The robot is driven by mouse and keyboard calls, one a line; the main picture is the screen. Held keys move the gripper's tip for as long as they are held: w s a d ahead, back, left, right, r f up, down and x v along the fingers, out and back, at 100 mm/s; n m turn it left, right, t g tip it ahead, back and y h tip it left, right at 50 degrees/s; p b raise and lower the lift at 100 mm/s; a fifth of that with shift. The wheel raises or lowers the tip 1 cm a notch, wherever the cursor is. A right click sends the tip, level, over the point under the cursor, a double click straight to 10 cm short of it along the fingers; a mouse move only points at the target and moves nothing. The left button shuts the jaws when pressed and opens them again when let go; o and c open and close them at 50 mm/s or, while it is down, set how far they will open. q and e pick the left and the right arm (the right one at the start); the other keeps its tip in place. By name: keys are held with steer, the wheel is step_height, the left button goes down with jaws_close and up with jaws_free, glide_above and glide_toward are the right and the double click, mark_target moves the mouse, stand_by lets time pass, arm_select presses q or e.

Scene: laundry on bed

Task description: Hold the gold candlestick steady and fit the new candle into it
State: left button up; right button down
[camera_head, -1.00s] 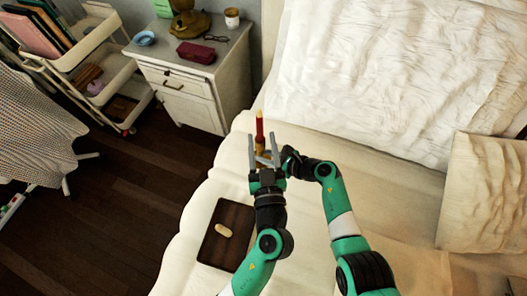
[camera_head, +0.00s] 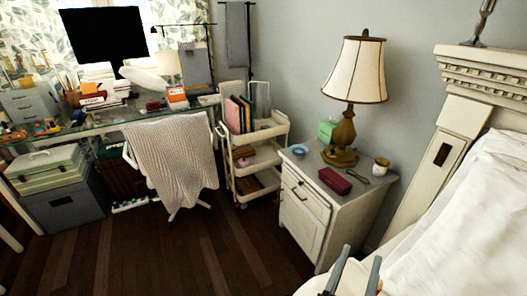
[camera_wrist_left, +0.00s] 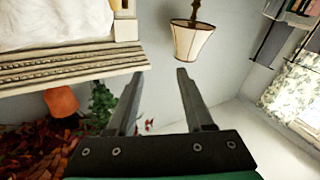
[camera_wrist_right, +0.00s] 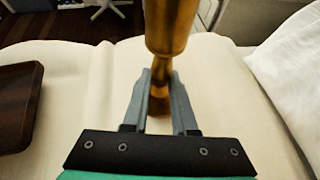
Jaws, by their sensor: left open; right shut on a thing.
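The gold candlestick (camera_wrist_right: 170,28) stands in the right wrist view, with its narrow stem between the fingers of my right gripper (camera_wrist_right: 161,78), which is shut on it. The candlestick's top is cut off by the frame edge, so the candle does not show in any current view. My left gripper (camera_head: 357,269) is open at the bottom of the head view. The left wrist view also shows its fingers (camera_wrist_left: 160,74) apart with nothing between them. My right gripper is not visible in the head view.
A dark brown tray (camera_wrist_right: 18,105) lies on the cream bed (camera_wrist_right: 75,70) left of the candlestick. The nightstand (camera_head: 303,225) holds a lamp (camera_head: 345,125), a red case (camera_head: 334,181) and a cup (camera_head: 381,166). A white cart (camera_head: 255,160) and a desk stand further left.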

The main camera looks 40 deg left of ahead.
arm_select(q)
steer(key=a+r+t, duration=0.2)
steer(key=a+r, duration=0.2)
steer(key=r, duration=0.4)
steer(key=a+r+t, duration=0.1)
steer(key=a+r, duration=0.2)
steer(key=r, duration=0.5)
arm_select(e)
steer(key=shift+w, duration=0.1)
arm_select(q)
steer(key=s+a+r+m+t+h, duration=0.2)
steer(key=s+a+r, duration=0.1)
steer(key=s+r, duration=0.3)
steer(key=s+a+r+m+t+h, duration=0.2)
steer(key=s+r, duration=0.4)
steer(key=r, duration=0.4)
steer(key=shift+a+t, duration=0.55)
steer(key=shift+t, duration=0.25)
arm_select(e)
steer(key=c, duration=0.6)
jaws_free()
arm_select(q)
steer(key=shift+w, duration=0.1)
arm_select(e)
steer(key=shift+d+r, duration=0.1)
